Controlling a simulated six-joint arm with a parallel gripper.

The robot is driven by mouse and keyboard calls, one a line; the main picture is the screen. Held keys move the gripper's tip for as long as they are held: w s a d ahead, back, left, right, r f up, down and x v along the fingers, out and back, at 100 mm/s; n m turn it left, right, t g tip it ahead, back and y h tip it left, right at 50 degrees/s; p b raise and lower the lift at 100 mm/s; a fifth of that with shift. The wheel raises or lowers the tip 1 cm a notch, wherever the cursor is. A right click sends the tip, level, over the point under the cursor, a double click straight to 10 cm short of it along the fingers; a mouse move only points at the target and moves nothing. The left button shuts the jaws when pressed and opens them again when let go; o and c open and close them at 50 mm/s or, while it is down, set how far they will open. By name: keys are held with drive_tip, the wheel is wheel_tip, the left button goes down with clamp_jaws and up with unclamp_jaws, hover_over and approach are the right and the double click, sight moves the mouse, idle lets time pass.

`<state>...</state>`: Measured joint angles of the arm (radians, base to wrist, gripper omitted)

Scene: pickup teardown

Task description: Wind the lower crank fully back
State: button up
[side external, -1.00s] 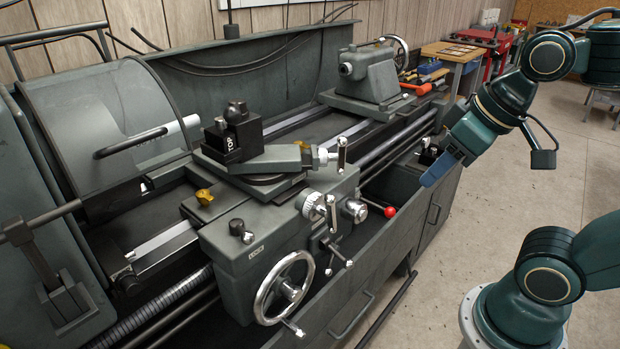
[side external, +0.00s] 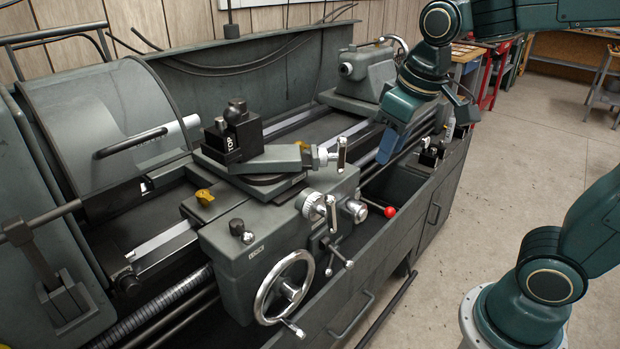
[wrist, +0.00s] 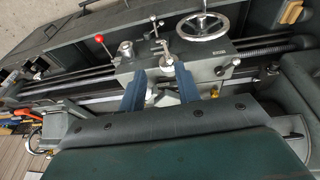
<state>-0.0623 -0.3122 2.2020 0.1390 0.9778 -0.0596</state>
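The lower crank (side external: 331,212) is a bright metal handle beside a graduated dial (side external: 312,204) on the carriage front. Its handle stands roughly upright. A second, upper crank (side external: 341,152) sits above it at the end of the compound slide. My gripper (side external: 386,150) has blue fingers and hangs in the air to the right of both cranks, apparently touching nothing. In the wrist view my gripper (wrist: 161,92) is open, with its two fingers apart and nothing between them. Bright crank metal (wrist: 167,59) shows just beyond the fingertips; I cannot tell which crank it belongs to.
The large handwheel (side external: 285,288) is below and left of the cranks. A red-balled lever (side external: 389,212) and a round metal knob (side external: 357,211) stand close to their right. The tailstock (side external: 362,75) stands behind my gripper. Open floor (side external: 520,130) lies to the right.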

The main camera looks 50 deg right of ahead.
drive_tip(key=w+f+g, duration=0.2)
drive_tip(key=w, duration=0.4)
drive_tip(key=g+h, duration=0.1)
hover_over(330, 208)
drive_tip(key=a, duration=0.2)
drive_tip(key=f, duration=0.4)
drive_tip(key=shift+w+d+f, duration=0.15)
drive_tip(key=shift+w+f, duration=0.05)
drive_tip(key=shift+f, duration=0.05)
drive_tip(key=shift+f, duration=0.1)
drive_tip(key=f, duration=0.4)
drive_tip(key=d+f, duration=0.1)
drive_tip(key=f, duration=0.4)
drive_tip(key=d+f, duration=0.1)
drive_tip(key=f, duration=0.3)
drive_tip(key=shift+d+f, duration=0.2)
drive_tip(key=c, duration=0.7)
drive_tip(key=shift+a+h, duration=0.2)
drive_tip(key=shift+h, duration=0.3)
